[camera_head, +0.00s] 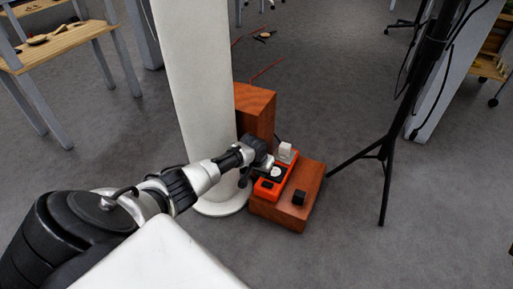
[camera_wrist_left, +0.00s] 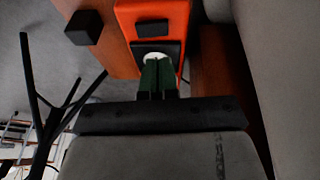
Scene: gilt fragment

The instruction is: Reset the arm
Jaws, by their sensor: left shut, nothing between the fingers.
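My left arm reaches in from the left in the head view. Its gripper (camera_head: 264,166) is over an orange-red device (camera_head: 267,186) on a low wooden block (camera_head: 312,186). In the left wrist view the green fingers (camera_wrist_left: 157,78) are together with nothing between them. Their tips are at a white round part (camera_wrist_left: 155,58) in a dark panel on the orange device (camera_wrist_left: 180,16). I cannot tell whether they touch it. My right gripper is in neither view.
A small black cube (camera_head: 299,197) sits on the block; it also shows in the left wrist view (camera_wrist_left: 82,28). A taller wooden block (camera_head: 255,108) and a white column (camera_head: 195,90) stand close behind the arm. A black tripod (camera_head: 383,150) stands right, with open floor around.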

